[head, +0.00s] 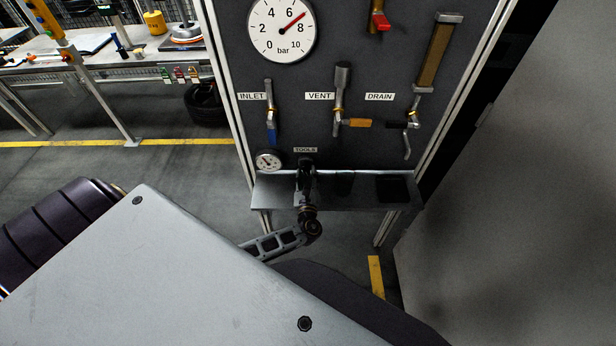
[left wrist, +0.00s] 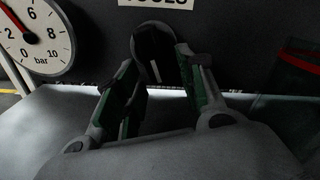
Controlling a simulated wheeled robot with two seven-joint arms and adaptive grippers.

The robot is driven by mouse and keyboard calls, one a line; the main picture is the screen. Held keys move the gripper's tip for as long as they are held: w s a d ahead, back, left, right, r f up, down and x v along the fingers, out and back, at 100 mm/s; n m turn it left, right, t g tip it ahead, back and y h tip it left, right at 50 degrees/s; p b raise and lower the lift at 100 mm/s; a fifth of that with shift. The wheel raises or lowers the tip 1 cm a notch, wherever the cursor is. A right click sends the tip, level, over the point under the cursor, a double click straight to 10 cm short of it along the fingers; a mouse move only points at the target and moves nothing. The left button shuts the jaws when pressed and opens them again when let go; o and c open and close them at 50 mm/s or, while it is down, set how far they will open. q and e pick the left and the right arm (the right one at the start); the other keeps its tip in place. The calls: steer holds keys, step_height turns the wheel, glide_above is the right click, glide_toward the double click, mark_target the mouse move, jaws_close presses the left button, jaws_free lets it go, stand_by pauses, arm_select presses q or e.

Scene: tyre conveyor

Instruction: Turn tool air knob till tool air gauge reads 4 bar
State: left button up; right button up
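The tool air knob (left wrist: 155,52) is black and rounded, below the TOOLS label. In the left wrist view it sits between the fingers of my left gripper (left wrist: 156,60); the tips are close beside it on both sides, and I cannot tell whether they press on it. In the head view my left gripper (head: 306,190) is in front of the knob and hides it. The small tool air gauge (head: 268,161) is left of the knob. In the left wrist view this gauge (left wrist: 38,40) has its red needle pointing up-left, between 2 and 6; exact reading unclear. My right gripper is out of view.
A large gauge (head: 282,28) reads about 7 bar. Above the shelf (head: 270,192) are the blue INLET handle (head: 271,132), orange VENT handle (head: 357,123) and DRAIN valve (head: 406,125). A grey surface (head: 520,200) stands right; a workbench (head: 110,60) is far left.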

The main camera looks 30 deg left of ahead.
arm_select(q)
steer(key=shift+v, duration=3.7)
